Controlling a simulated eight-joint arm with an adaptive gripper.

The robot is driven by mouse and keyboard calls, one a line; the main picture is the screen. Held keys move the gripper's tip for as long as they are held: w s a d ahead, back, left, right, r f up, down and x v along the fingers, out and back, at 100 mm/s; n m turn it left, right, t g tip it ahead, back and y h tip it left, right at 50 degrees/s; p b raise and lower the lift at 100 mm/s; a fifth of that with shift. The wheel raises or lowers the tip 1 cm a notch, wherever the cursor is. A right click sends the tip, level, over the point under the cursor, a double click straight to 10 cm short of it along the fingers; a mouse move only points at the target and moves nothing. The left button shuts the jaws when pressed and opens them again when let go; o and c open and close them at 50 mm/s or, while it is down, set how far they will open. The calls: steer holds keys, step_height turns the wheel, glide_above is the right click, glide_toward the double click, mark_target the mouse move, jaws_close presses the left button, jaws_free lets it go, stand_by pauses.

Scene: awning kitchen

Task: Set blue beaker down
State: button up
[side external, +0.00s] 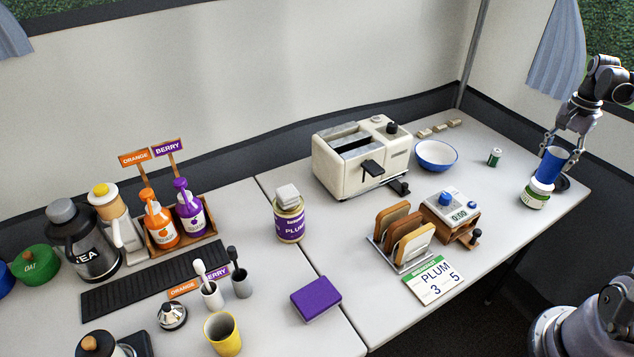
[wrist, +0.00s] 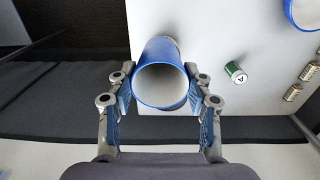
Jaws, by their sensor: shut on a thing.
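The blue beaker (side external: 552,166) is at the far right of the table in the side external view. My gripper (side external: 561,152) is shut on it, with one finger on each side. In the wrist view the beaker (wrist: 162,82) sits between the two blue-padded fingers (wrist: 160,92), its open mouth toward the camera and its pale inside empty. In the side external view a white and green jar (side external: 536,194) shows directly below the beaker and overlaps its lower end. I cannot tell whether the beaker touches the jar or the table.
A small green can (side external: 495,157) and a blue-rimmed bowl (side external: 436,154) stand to the left. A dark round thing (side external: 565,184) is beside the jar. The toaster (side external: 350,160), toast rack (side external: 390,262) and timer box (side external: 449,214) are further left. The table's right edge is close.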

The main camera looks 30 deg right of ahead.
steer(key=shift+w+a+f, duration=0.6)
steer(key=shift+w+f, duration=1.2)
steer(key=shift+f, duration=0.05)
steer(key=shift+w+a+f, duration=0.65)
steer(key=shift+w+f, duration=1.15)
steer(key=shift+w, duration=0.05)
steer(key=shift+w+a+f, duration=0.6)
steer(key=shift+w+f, duration=1.2)
steer(key=shift+f, duration=0.05)
steer(key=shift+f, duration=0.15)
steer(key=o, duration=1.1)
